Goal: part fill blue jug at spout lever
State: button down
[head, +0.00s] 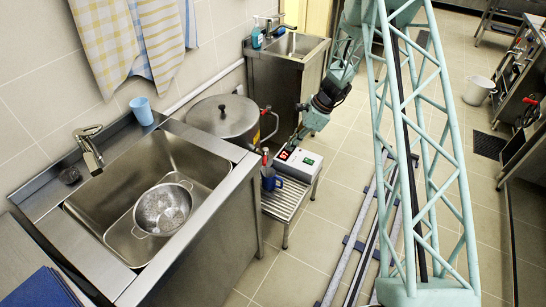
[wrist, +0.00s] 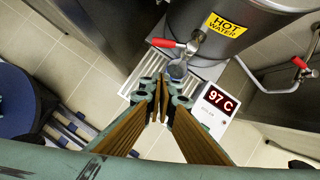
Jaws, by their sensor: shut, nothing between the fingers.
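The blue jug (head: 270,180) stands on a slatted metal stand beside the stockpot, under the spout. In the wrist view only a blue-grey part of the jug (wrist: 177,70) shows below the tap. The spout lever (wrist: 163,43) is red and sticks out to the left of the tap; it also shows small above the jug in the head view (head: 265,157). My gripper (wrist: 160,90) is shut and empty, its tips apart from the lever and just below the jug in the picture. In the head view my gripper's tips are hard to make out near the control box.
The steel stockpot (head: 222,117) carries a yellow HOT WATER label (wrist: 225,25). A white control box (head: 298,163) reads 97 C. A second red-handled valve (wrist: 299,62) is on a side pipe. The slatted stand (head: 290,205) has bare room in front. A sink holds a colander (head: 163,209).

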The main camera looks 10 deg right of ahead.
aim_at(265, 157)
jog(key=shift+f, duration=0.1)
dwell(0.3)
jog(key=w+a+f+b, duration=0.2)
jog(key=a+f+b, duration=0.1)
jog(key=a+f, duration=0.5)
jog(key=shift+w, duration=0.2)
dwell(0.6)
jog(key=shift+a, duration=0.15)
dwell(0.4)
